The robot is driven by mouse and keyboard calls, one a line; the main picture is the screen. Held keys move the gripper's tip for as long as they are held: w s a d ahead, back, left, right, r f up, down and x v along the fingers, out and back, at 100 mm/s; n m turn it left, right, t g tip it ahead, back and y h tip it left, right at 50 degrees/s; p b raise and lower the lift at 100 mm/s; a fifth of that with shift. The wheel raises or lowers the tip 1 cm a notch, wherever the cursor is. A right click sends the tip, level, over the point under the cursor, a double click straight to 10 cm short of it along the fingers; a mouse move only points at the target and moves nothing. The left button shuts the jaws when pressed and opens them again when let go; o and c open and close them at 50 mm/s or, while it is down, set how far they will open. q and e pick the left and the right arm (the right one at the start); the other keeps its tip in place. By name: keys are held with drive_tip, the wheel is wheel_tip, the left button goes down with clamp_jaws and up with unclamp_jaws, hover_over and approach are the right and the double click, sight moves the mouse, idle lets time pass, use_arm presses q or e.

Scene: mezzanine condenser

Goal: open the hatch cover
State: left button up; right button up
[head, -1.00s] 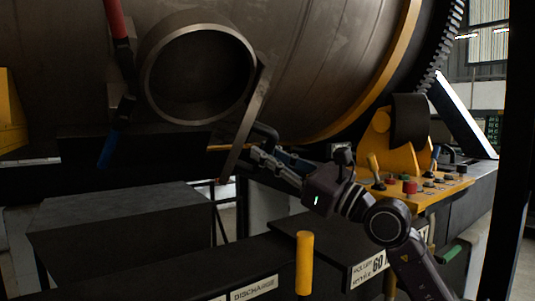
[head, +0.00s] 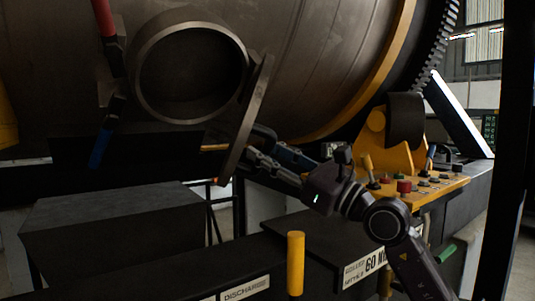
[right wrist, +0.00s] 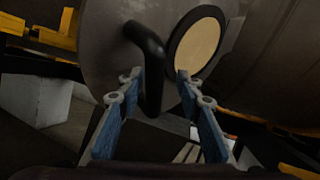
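The hatch cover (head: 247,118) is a grey metal disc seen nearly edge-on in the head view. It stands swung away from the round hatch neck (head: 143,68) on the drum, at its right side, and the dark opening shows. In the right wrist view the cover's face (right wrist: 105,38) fills the upper left, with a black bent handle (right wrist: 152,72) on it. My right gripper (head: 256,150) is at the handle. Its blue-padded fingers (right wrist: 157,82) are spread, with the handle between them and gaps visible at the sides. My left gripper is not in view.
A red grip (head: 103,16) and a blue grip (head: 100,148) sit left of the neck. A yellow post (head: 296,262) stands in front. A control panel (head: 425,188) with knobs and levers is at right. A dark box (head: 110,215) lies below the neck.

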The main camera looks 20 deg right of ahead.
drive_tip(key=shift+a, duration=0.1)
drive_tip(key=shift+s+d+f, duration=0.3)
drive_tip(key=shift+s+f, duration=0.05)
drive_tip(key=v, duration=1.1)
drive_tip(key=shift+r, duration=0.15)
